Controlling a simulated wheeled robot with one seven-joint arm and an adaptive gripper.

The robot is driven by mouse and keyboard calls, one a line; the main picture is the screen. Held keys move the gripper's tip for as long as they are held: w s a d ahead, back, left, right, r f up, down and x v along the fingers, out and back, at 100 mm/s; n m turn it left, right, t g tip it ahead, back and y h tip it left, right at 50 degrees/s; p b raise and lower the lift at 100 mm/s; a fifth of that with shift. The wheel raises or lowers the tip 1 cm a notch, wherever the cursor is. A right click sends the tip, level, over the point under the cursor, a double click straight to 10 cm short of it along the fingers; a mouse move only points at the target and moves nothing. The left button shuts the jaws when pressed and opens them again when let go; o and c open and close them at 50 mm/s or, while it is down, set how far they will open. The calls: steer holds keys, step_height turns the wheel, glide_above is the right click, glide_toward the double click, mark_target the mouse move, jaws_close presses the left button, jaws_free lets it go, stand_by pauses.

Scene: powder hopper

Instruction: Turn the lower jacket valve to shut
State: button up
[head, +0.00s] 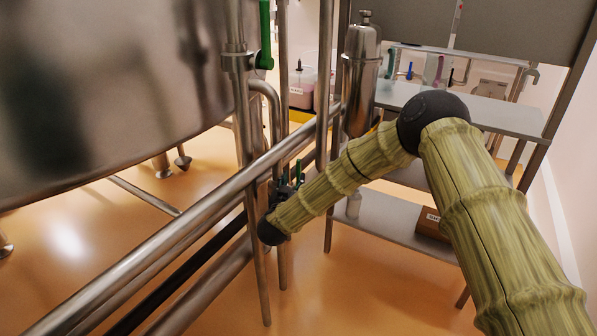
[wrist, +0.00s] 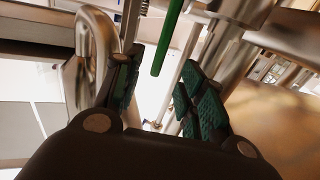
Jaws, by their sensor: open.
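A long green valve handle (wrist: 168,38) comes down from the top edge of the wrist view. Its free end lies between the two fingertips of my gripper (wrist: 160,62), apart from both green-padded fingers. My gripper is open with nothing held. In the head view my gripper (head: 287,187) is low among the steel pipes, partly hidden by my arm. Small green parts show there, but I cannot tell handle from finger pads. Another green valve handle (head: 265,35) stands upright on the vertical pipe higher up. The lower valve's body is hidden in the head view.
A large steel vessel (head: 100,90) fills the left. A thick slanted pipe (head: 170,238) and vertical pipes crowd my gripper. A steel canister (head: 361,85) hangs above my forearm. A shelf rack (head: 500,113) stands at the right. Open floor (head: 350,300) lies below.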

mark_target(298, 170)
steer(key=x, duration=0.8)
steer(key=shift+w+f+b, duration=0.1)
steer(key=shift+w+b, duration=0.2)
steer(key=shift+c, duration=0.4)
jaws_close()
